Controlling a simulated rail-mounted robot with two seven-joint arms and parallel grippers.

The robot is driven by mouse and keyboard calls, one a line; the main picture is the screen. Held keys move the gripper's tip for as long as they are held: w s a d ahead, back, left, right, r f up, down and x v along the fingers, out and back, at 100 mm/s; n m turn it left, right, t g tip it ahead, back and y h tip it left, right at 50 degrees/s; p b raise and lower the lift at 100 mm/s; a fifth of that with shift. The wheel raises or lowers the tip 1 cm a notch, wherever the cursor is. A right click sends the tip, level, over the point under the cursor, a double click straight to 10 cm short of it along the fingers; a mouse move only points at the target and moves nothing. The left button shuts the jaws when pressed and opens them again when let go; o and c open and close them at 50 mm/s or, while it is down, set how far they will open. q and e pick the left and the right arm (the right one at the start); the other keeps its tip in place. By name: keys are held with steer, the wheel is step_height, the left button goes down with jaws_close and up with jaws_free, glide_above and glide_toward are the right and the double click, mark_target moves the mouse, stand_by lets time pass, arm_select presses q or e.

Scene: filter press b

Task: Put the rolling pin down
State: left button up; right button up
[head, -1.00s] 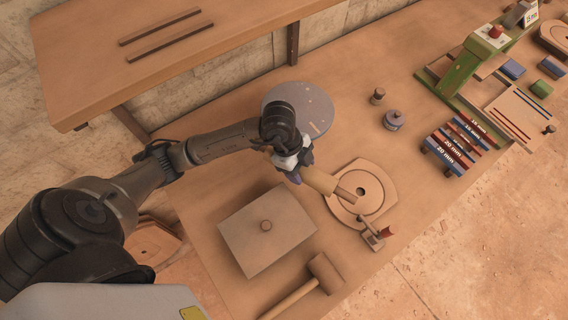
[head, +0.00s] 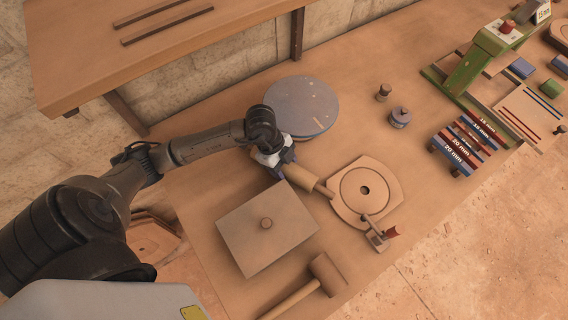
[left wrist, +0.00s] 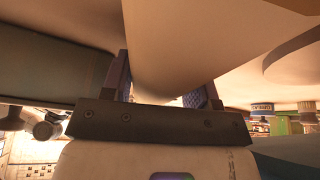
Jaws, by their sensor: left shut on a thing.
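The rolling pin (head: 301,177) is pale wood with a narrower handle (head: 325,192) pointing right and toward the front. My left gripper (head: 282,165) is shut on it and partly hides its far end. In the left wrist view, the pin (left wrist: 165,55) fills the space between the two fingers (left wrist: 168,88). In the head view, the pin shows over the table, between the grey disc and the square board. I cannot tell whether it touches the tabletop. My right gripper is not in view.
A grey round disc stack (head: 302,104) stands behind the gripper. A square board with a knob (head: 250,236) and a mallet (head: 326,272) lie in front. A round-recessed wooden plate (head: 350,185) is to the right. Bare table (head: 350,130) lies behind that plate.

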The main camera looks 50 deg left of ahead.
arm_select(q)
steer(key=shift+w, duration=0.1)
steer(key=o, duration=1.2)
steer(key=shift+f, duration=0.1)
steer(key=shift+c, duration=0.2)
steer(key=p+v, duration=0.2)
steer(key=v, duration=0.8)
steer(key=shift+a+r+p, duration=0.15)
steer(key=shift+r+p, duration=0.15)
steer(key=shift+r, duration=0.05)
steer(key=shift+a+r, duration=0.15)
steer(key=shift+r, duration=0.2)
steer(key=shift+a+r, duration=0.2)
steer(key=shift+r, duration=0.2)
steer(key=shift+c, duration=1)
